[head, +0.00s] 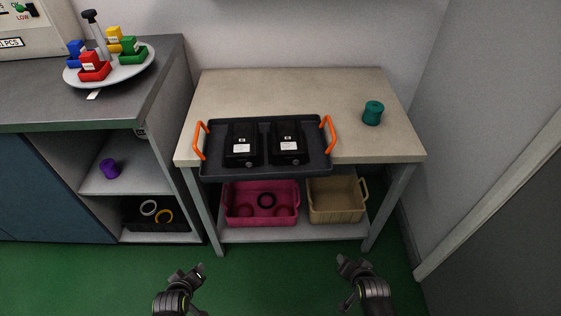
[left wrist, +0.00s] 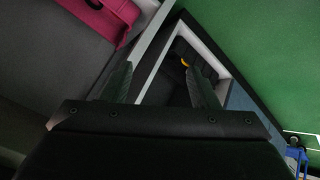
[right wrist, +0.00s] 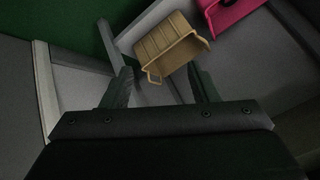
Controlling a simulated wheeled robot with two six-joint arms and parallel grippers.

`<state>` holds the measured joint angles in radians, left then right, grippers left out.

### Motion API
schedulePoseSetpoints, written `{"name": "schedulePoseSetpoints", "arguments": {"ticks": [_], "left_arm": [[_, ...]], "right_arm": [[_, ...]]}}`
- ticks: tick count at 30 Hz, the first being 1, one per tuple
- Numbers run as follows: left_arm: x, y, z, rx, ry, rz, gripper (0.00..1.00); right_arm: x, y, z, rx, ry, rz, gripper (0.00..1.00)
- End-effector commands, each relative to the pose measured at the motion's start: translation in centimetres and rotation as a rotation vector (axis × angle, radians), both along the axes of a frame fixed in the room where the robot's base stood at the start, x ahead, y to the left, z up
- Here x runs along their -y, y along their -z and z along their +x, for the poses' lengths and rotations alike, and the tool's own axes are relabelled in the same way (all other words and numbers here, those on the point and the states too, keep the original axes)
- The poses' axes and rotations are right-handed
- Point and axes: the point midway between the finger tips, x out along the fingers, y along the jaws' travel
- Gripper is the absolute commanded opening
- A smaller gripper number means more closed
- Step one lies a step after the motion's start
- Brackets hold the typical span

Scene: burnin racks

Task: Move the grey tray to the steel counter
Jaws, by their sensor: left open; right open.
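A grey counter (head: 150,85), perhaps the steel one, stands to the left of the table. My left gripper (head: 193,272) is open and empty, low in front of the table at its left. My right gripper (head: 348,264) is open and empty, low in front at its right. Both are apart from the tray.
A round stand (head: 140,70) with several coloured blocks is on the counter. A teal spool (head: 373,113) stands on the table at right. The shelf below holds a pink bin (head: 234,214) and a tan bin (head: 335,213). A wall is at right. Green floor is clear in front.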

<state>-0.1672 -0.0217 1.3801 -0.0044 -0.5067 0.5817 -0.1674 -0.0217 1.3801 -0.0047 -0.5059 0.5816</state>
Motion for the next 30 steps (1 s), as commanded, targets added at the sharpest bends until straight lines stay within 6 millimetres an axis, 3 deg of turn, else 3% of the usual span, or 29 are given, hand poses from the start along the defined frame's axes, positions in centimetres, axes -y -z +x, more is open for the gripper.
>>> {"name": "schedulePoseSetpoints", "arguments": {"ticks": [1, 6, 13, 20, 24, 30], "left_arm": [[0.4, 0.3, 1.9, 0.053, -0.029, -0.032, 0.55], [1.6, -3.7, 6.6, 0.205, -0.128, -0.161, 0.55], [2.7, -9.8, 10.1, 0.406, -0.242, -0.361, 0.55], [3.1, -15.8, 10.1, 0.597, -0.327, -0.588, 0.55], [3.1, -18.9, 8.7, 0.696, -0.364, -0.727, 0.55], [2.9, -21.9, 6.6, 0.782, -0.387, -0.86, 0.55]], "right_arm": [[-0.4, 0.3, 1.9, 0.052, 0.029, 0.033, 0.55], [-1.6, -3.7, 6.6, 0.205, 0.129, 0.162, 0.55], [-2.7, -9.8, 10.1, 0.406, 0.243, 0.362, 0.55], [-3.1, -15.8, 10.1, 0.596, 0.327, 0.588, 0.55], [-3.1, -19.0, 8.7, 0.696, 0.364, 0.727, 0.55], [-2.9, -21.9, 6.6, 0.781, 0.387, 0.86, 0.55]]}}
